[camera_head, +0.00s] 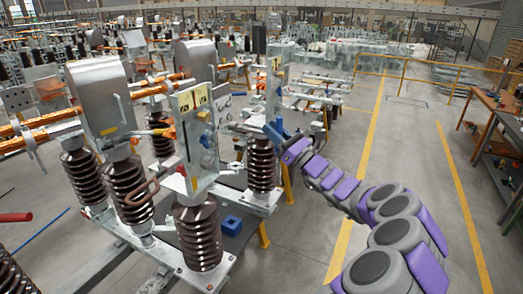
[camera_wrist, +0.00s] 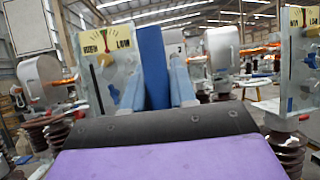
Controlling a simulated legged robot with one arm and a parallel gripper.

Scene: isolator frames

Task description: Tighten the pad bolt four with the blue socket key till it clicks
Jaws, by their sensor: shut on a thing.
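My gripper (camera_wrist: 155,82) is shut on the blue socket key (camera_wrist: 153,60), which stands upright between its two pale blue fingers in the wrist view. In the head view, my gripper (camera_head: 281,136) is at the far right end of the nearer isolator frame, above and beside a brown ribbed insulator (camera_head: 261,165). Some blue of the key or fingers shows there against the metal terminal parts. I cannot make out pad bolt four in either view, nor tell whether the key touches a bolt.
A clear gauge plate (camera_head: 195,130) stands on the near frame; another (camera_wrist: 108,65) is close to my gripper's left in the wrist view. Open floor lies right, with a workbench (camera_head: 500,110) at the edge.

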